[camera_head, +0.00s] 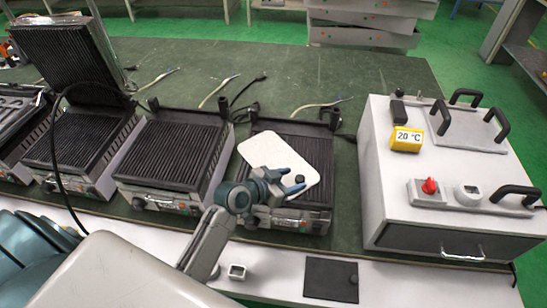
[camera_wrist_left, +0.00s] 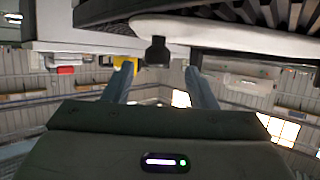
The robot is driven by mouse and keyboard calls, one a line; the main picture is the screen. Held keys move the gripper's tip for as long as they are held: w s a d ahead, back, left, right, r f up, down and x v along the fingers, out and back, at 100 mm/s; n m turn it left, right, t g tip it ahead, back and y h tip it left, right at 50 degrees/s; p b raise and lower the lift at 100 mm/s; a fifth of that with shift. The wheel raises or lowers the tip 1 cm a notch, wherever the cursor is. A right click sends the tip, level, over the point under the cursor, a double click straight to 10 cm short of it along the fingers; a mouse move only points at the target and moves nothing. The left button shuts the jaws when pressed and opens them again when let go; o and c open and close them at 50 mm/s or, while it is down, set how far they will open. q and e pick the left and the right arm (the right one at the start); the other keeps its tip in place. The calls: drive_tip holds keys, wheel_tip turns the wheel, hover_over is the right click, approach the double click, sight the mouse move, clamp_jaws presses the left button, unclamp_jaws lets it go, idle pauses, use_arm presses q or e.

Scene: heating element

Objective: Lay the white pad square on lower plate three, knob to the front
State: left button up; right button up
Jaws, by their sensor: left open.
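The white pad (camera_head: 268,152) lies on the ribbed lower plate (camera_head: 318,153) of the rightmost grill, turned askew to its ribs. Its back left corner reaches the plate's left edge. The pad's black knob (camera_head: 299,179) is at its front right end. My left gripper (camera_head: 292,181) is open at the knob, its fingers on either side. In the left wrist view the knob (camera_wrist_left: 157,52) shows ahead between the two spread fingers (camera_wrist_left: 160,84), below the pad's edge (camera_wrist_left: 230,36). Whether the fingers touch the knob cannot be told. My right gripper is out of view.
Another ribbed grill (camera_head: 175,150) stands to the left, and beyond it one with a raised upper plate (camera_head: 68,50). A white box (camera_head: 440,220) with black handles, a red knob (camera_head: 430,186) and a yellow 20 °C display (camera_head: 406,139) stands close on the right. Cables lie behind the grills.

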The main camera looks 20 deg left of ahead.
sight(298, 179)
use_arm(q)
drive_tip(key=shift+w+d+f, duration=0.1)
drive_tip(key=shift+w+d, duration=0.2)
drive_tip(key=shift+p+x, duration=0.6)
drive_tip(key=shift+x, duration=0.25)
drive_tip(key=x, duration=0.3)
drive_tip(key=shift+f+p, duration=0.2)
drive_tip(key=shift+p, duration=0.2)
drive_tip(key=shift+w+d+f, duration=0.1)
drive_tip(key=shift+w+d, duration=0.05)
drive_tip(key=c, duration=0.9)
clamp_jaws()
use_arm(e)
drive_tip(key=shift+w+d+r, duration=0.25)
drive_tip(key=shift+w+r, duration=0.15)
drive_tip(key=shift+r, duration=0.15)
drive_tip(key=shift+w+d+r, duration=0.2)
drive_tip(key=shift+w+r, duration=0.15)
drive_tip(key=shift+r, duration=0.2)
